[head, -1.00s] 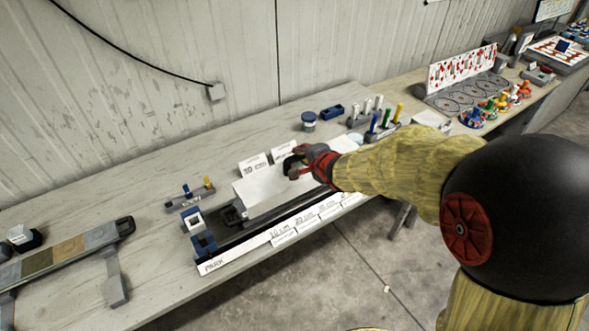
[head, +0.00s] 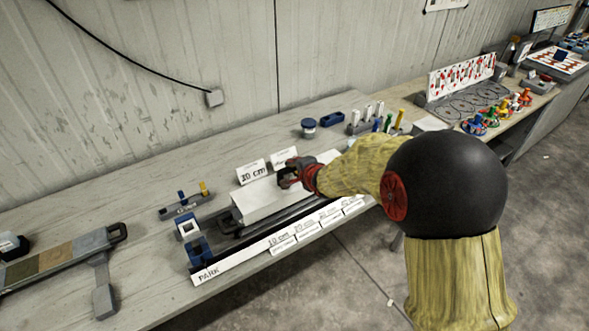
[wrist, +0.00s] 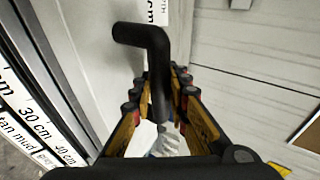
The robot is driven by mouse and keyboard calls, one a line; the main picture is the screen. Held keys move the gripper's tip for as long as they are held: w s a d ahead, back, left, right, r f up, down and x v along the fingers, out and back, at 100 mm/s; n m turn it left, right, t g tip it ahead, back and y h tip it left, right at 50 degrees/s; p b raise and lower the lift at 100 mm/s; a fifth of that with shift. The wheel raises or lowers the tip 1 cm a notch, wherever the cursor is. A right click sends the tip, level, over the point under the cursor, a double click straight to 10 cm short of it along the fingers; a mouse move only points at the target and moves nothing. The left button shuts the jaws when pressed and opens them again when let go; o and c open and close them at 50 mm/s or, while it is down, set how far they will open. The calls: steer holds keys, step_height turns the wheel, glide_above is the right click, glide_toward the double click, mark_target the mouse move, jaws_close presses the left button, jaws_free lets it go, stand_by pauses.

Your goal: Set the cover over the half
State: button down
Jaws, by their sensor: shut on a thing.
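The cover (head: 262,205) is a long white angled piece, lying lengthwise along a dark trough on the bench in the head view. Its pale surface (wrist: 98,50) also shows in the wrist view. My gripper (head: 286,177) is at the cover's top, toward the back cards. In the wrist view my gripper (wrist: 160,100) is shut on the cover's black bent handle (wrist: 150,38). The half is hidden beneath or behind the cover, and I cannot tell whether the cover touches it.
A white front strip (head: 235,262) reads PARK and carries length cards. A 30 cm card (head: 252,171) stands behind the cover. Blue blocks (head: 199,247) sit at the trough's left end.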

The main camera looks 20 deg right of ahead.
steer(key=shift+r, duration=0.15)
steer(key=shift+f, duration=0.4)
steer(key=shift+f, duration=0.2)
steer(key=c, duration=1.7)
jaws_free()
